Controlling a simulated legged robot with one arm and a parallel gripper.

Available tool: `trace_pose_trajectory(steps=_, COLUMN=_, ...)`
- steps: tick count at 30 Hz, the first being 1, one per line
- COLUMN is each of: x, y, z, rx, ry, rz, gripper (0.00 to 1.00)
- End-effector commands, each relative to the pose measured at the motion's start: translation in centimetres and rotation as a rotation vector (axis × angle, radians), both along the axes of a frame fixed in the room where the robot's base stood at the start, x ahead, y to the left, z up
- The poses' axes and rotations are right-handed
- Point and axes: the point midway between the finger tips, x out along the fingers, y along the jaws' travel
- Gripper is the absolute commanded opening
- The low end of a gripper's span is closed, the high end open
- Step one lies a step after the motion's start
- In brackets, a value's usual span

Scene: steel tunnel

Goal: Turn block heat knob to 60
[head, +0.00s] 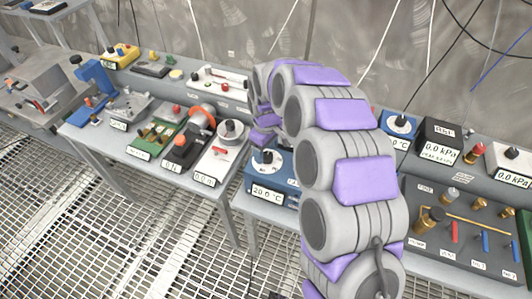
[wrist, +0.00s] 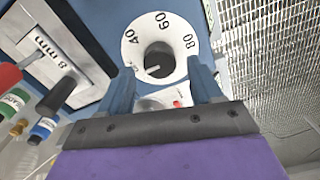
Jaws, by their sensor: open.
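The block heat knob (wrist: 158,58) is a dark round knob on a white dial printed 40, 60 and 80, on a blue face. Its white pointer mark lies toward the lower left, below the 40 and away from the 60. My gripper (wrist: 163,75) is open, with one blue finger on each side of the knob's lower part. I cannot tell whether the fingers touch it. In the head view the blue box (head: 256,184) carries a dial and a 20.0 °C display; my arm partly covers it and hides the gripper.
A framed panel marked 8 mm (wrist: 62,70) and coloured handles (wrist: 42,130) are left of the gripper in the wrist view. A white device with a black knob (head: 231,130) stands left of the blue box. A tool panel (head: 470,235) lies to the right. Grated floor (head: 150,240) is open in front.

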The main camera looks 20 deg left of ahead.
Motion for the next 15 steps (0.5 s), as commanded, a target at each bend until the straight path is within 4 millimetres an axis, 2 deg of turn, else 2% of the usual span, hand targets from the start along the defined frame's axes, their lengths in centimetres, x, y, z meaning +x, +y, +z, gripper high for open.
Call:
trace_pose_trajectory(steps=4, x=-0.1, y=-0.14, z=-1.14, rx=-0.001, ry=0.003, rz=0.0, gripper=0.65)
trace_pose_trajectory(steps=14, x=-0.06, y=-0.29, z=-1.27, rx=0.002, ry=0.002, rz=0.0, gripper=0.65)
trace_pose_trajectory(steps=15, x=-0.06, y=-0.27, z=-1.27, rx=0.002, ry=0.002, rz=0.0, gripper=0.61)
